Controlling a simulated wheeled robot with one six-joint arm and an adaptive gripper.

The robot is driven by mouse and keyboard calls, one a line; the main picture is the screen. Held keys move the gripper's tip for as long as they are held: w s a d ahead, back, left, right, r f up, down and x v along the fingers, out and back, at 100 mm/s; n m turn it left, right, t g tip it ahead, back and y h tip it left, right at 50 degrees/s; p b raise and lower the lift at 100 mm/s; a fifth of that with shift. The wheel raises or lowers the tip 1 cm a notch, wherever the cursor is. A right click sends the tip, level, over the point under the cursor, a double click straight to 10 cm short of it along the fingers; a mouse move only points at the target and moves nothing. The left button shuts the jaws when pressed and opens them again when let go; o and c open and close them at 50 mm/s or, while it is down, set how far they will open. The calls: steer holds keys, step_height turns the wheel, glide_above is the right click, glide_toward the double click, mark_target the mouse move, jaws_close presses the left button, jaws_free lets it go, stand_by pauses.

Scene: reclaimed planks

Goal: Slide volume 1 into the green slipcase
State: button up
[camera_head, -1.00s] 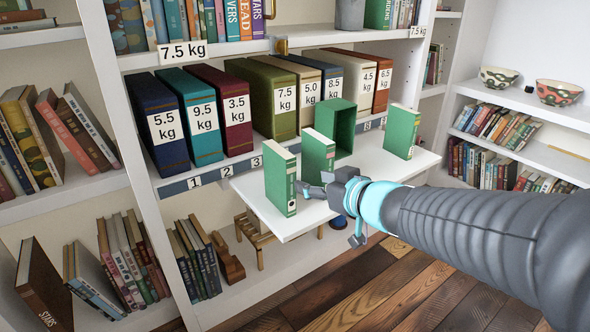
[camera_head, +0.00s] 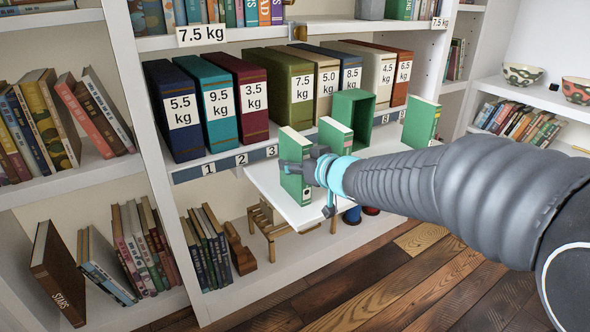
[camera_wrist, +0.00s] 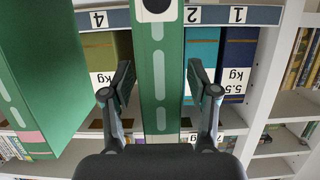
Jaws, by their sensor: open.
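Three green books stand upright on a white pull-out board (camera_head: 259,178): a left one (camera_head: 294,145), a middle one (camera_head: 336,134) and a right one (camera_head: 421,122). I cannot read which is volume 1. The green slipcase (camera_head: 367,137) stands behind them, its open side facing forward. My gripper (camera_head: 300,170) is at the left book. In the wrist view, my gripper's (camera_wrist: 160,88) open fingers stand on either side of a green spine (camera_wrist: 154,60), with gaps showing. The middle book seems to fill the left of that view (camera_wrist: 35,75).
Large weight-labelled binders, such as the blue 5.5 kg one (camera_head: 174,110), line the shelf behind a numbered strip (camera_head: 224,163). A white upright (camera_head: 138,100) stands left. A small wooden stool (camera_head: 272,225) sits below the board. The wooden floor (camera_head: 400,270) in front is clear.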

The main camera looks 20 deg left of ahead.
steer(key=shift+x, duration=0.75)
steer(key=shift+c, duration=0.2)
jaws_close()
